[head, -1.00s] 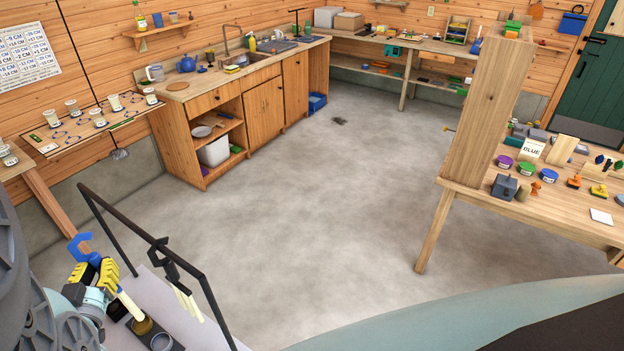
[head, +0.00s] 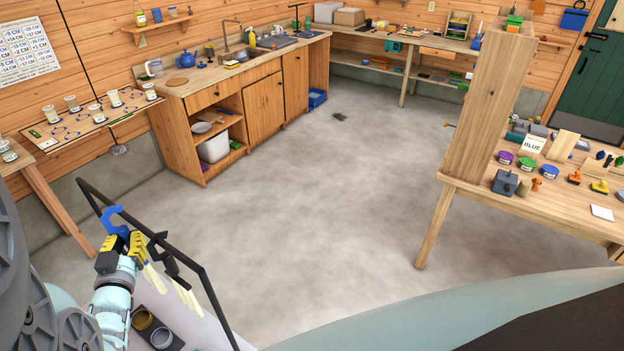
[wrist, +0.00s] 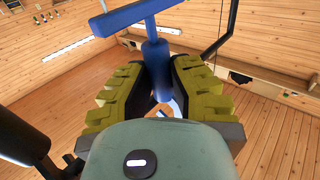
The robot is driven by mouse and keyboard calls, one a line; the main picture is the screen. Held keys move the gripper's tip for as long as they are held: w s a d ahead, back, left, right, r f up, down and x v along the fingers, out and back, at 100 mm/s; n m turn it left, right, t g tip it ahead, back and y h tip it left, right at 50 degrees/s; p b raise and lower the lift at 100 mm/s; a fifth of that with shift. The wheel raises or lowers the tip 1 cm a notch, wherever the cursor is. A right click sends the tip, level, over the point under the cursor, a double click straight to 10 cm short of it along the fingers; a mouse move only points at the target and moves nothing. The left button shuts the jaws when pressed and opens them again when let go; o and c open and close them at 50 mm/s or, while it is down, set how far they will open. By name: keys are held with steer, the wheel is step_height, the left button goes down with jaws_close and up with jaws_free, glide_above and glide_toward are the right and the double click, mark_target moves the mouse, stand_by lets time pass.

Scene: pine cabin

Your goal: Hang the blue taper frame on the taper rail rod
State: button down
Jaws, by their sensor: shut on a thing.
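The blue taper frame (head: 112,217) is in my gripper (head: 124,242) at the lower left of the head view. In the wrist view, the yellow-green pads of my gripper (wrist: 158,88) are shut on the frame's blue stem (wrist: 155,55), with a blue crossbar above. The black taper rail rod (head: 203,277) slants just right of the frame. The blue hook appears apart from the rod, though depth is hard to judge. A black frame (head: 160,250) with pale tapers hangs on the rod.
Below my gripper, a dark holder carries a yellowish pot (head: 142,318) and a bluish pot (head: 162,338). The wooden sink counter (head: 208,82) stands behind, and a workbench (head: 540,205) stands at the right.

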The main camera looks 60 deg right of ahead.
steer(key=shift+d+f+b, duration=0.95)
steer(key=shift+d+b, duration=0.15)
steer(key=c, duration=0.9)
jaws_free()
steer(key=shift+a, duration=0.1)
